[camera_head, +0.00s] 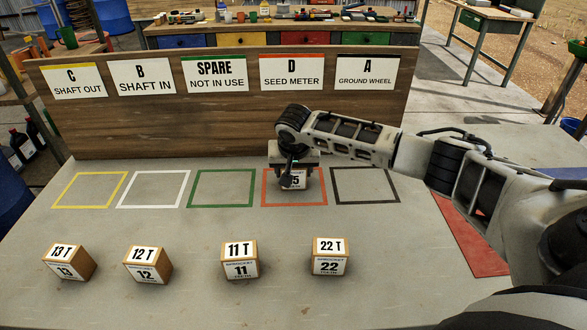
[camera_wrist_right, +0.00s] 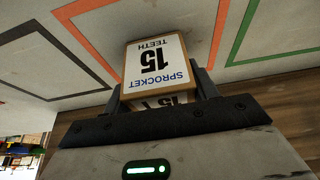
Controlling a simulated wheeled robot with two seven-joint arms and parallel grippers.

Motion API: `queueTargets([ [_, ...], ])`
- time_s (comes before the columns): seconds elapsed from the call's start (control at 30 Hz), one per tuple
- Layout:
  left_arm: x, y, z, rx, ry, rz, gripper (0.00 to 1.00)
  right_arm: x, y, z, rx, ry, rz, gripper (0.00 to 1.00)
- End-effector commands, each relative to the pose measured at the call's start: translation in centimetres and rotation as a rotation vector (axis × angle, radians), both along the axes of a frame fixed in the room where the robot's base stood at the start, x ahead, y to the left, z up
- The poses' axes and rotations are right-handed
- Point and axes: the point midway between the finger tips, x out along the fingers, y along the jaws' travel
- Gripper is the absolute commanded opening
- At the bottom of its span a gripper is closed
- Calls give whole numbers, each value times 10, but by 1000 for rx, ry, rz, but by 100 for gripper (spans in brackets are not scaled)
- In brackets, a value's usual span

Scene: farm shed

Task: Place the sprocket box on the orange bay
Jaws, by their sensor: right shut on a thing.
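The 15-teeth sprocket box (camera_head: 293,183) is a small wooden box with a white label. My right gripper (camera_head: 292,174) is shut on it from above, at the orange-outlined bay (camera_head: 294,205) in front of the "D SEED METER" sign. In the right wrist view the same box (camera_wrist_right: 154,62) sits between the fingers of my right gripper (camera_wrist_right: 158,95). The orange outline (camera_wrist_right: 110,75) shows beside it there. I cannot tell whether the box touches the table. My left gripper is not in view.
Boxes labelled 13 (camera_head: 68,262), 12 (camera_head: 148,264), 11 (camera_head: 240,260) and 22 (camera_head: 330,257) stand along the table's front. Yellow (camera_head: 89,174), white (camera_head: 120,204), green (camera_head: 191,204) and black (camera_head: 365,203) bays are empty. A wooden sign board (camera_head: 200,120) rises behind them.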

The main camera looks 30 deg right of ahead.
Motion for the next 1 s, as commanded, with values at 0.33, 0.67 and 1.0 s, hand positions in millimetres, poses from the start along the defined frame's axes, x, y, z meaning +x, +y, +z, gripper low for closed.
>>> queueTargets([
  [0.33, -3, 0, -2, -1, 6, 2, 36, 0, 0, -2, 0, 0, 0, 80],
  [0.67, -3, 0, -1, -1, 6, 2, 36, -5, 4, 19, 2, -4, 2, 80],
  [1.0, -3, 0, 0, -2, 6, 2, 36, -29, 18, 84, 1, -3, 1, 80],
])
